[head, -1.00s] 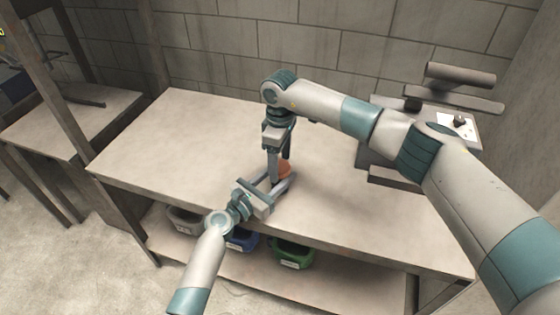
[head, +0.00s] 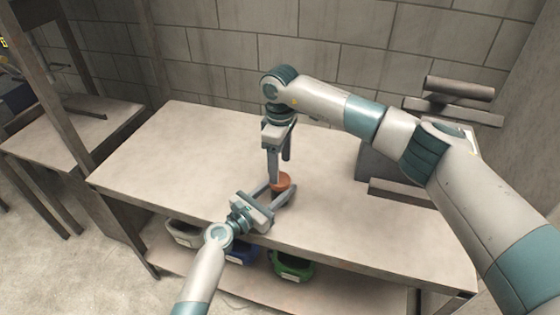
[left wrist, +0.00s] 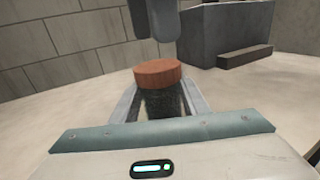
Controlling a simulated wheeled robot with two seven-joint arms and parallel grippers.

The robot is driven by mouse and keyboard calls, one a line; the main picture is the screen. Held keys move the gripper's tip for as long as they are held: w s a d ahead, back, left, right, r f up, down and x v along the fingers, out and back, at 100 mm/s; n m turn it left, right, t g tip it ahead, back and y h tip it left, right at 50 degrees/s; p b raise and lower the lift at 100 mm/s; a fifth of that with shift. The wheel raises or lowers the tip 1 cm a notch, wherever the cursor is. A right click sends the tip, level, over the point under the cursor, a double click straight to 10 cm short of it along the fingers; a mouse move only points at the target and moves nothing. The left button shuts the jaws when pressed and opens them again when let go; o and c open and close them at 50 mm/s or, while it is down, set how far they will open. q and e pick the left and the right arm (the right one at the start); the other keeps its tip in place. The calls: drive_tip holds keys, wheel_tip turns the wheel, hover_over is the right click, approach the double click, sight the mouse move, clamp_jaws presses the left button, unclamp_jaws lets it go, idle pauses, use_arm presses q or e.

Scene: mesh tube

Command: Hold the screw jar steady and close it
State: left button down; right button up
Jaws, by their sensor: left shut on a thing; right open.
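The screw jar (left wrist: 163,103) stands upright, its dark body between the fingers of my left gripper (head: 281,193), which is shut on it. The round orange-brown lid (head: 281,181) sits on top of the jar; the left wrist view shows it (left wrist: 158,72) level, but I cannot tell how tightly it is screwed. My right gripper (head: 280,170) points straight down above the lid, open. In the left wrist view its fingertips (left wrist: 154,38) end a little above the lid, with a gap. Most of the jar body is hidden by the left gripper in the head view.
The jar is near the front edge of the workbench (head: 180,150). A grey machine (head: 385,165) stands at the right of the bench. White (head: 184,234), blue (head: 241,252) and green (head: 291,266) bins sit on the lower shelf. The bench's left half is clear.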

drive_tip(key=n, duration=0.5)
drive_tip(key=shift+r, duration=0.2)
drive_tip(key=n, duration=0.5)
drive_tip(key=shift+r+n, duration=0.25)
drive_tip(key=shift+n, duration=0.05)
drive_tip(key=n, duration=0.5)
drive_tip(key=shift+r+n, duration=0.2)
drive_tip(key=shift+n, duration=0.2)
drive_tip(key=n, duration=0.4)
drive_tip(key=shift+r, duration=0.2)
drive_tip(key=n, duration=0.4)
drive_tip(key=shift+r+n, duration=0.15)
drive_tip(key=shift+n, duration=0.15)
drive_tip(key=n, duration=0.5)
drive_tip(key=shift+r+n, duration=0.25)
drive_tip(key=shift+n, duration=0.15)
drive_tip(key=n, duration=0.5)
drive_tip(key=shift+r+n, duration=0.25)
drive_tip(key=shift+n, duration=0.15)
drive_tip(key=n, duration=0.4)
drive_tip(key=shift+r+n, duration=0.15)
drive_tip(key=shift+n, duration=0.15)
